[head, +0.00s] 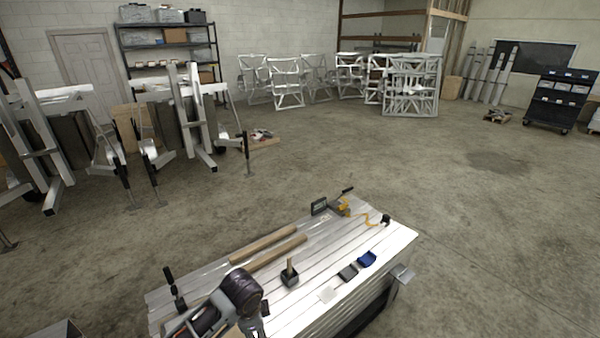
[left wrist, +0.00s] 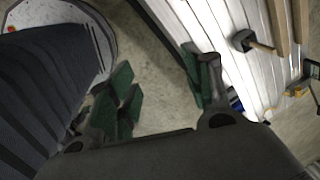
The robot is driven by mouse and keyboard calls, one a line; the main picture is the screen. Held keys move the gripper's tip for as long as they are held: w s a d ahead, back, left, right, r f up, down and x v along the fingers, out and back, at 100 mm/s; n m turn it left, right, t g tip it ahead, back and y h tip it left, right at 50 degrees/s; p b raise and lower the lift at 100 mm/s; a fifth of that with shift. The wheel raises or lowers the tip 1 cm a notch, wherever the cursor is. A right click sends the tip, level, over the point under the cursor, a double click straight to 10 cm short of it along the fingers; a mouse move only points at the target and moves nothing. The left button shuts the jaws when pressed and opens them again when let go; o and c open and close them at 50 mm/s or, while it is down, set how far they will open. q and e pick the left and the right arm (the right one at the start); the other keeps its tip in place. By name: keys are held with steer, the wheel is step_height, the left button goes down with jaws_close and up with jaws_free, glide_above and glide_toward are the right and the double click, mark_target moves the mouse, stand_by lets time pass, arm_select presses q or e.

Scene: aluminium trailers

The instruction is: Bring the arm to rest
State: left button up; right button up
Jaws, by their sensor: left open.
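My left arm (head: 240,290) comes in at the bottom of the head view, over the near edge of a metal-topped workbench (head: 330,260). Its gripper (head: 258,322) points down and is partly cut off there. In the left wrist view the left gripper (left wrist: 160,92) is open, with green-padded fingers wide apart and only bare floor between them. The workbench edge (left wrist: 185,25) runs close beside the right-hand finger. My right gripper is not in view.
On the bench are a mallet (head: 289,274), wooden strips (head: 265,243), a blue item (head: 367,259), a dark item (head: 348,272), a yellow tool (head: 345,206) and a black-handled clamp (head: 173,287). Metal frames (head: 190,120) stand at left. The floor (head: 480,220) at right is clear.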

arm_select(q)
steer(key=s+a+r+n+t, duration=0.2)
steer(key=s+a+r+n, duration=0.1)
steer(key=s+a+n, duration=0.9)
steer(key=s+f+n+g+b, duration=0.2)
steer(key=f+b, duration=0.5)
steer(key=f, duration=3.2)
steer(key=s+a+f+b, duration=0.3)
steer(key=s+a+f, duration=0.1)
steer(key=s+f, duration=0.7)
steer(key=s+a+f+m+y+b, duration=0.1)
steer(key=s+a+f+b, duration=0.2)
steer(key=s+f, duration=0.8)
step_height(320, 180, down, 5)
steer(key=shift+a+r+g, duration=0.1)
steer(key=shift+a+g, duration=0.2)
steer(key=shift+a, duration=0.35)
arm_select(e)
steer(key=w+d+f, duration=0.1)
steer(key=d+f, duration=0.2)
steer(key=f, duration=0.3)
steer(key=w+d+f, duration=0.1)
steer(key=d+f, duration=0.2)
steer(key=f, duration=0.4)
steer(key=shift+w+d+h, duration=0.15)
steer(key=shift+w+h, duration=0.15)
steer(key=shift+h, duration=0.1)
